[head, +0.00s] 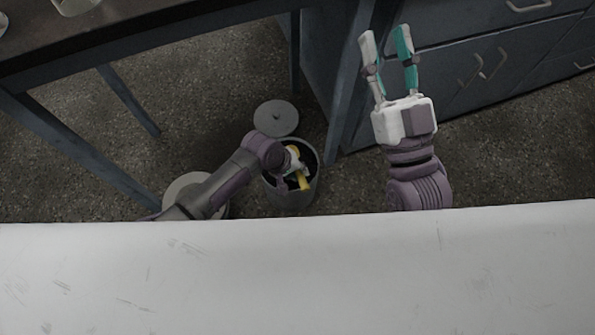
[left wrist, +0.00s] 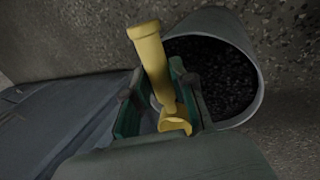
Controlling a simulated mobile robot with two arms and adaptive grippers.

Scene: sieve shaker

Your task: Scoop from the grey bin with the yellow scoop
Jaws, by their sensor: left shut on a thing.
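The grey bin (head: 291,197) stands on the floor in the head view, open at the top. Its rim and dark granular contents show in the left wrist view (left wrist: 212,78). My left gripper (head: 293,172) is down at the bin's mouth. It is shut on the yellow scoop (head: 304,181), which also shows between the fingers in the left wrist view (left wrist: 151,62). My right gripper (head: 388,62) is raised, open and empty, right of the bin.
A round grey lid (head: 276,118) lies on the floor behind the bin. Dark blue cabinets with drawers (head: 480,65) stand at the back right. A dark table (head: 130,35) with legs is at the upper left. A white surface (head: 300,275) fills the foreground.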

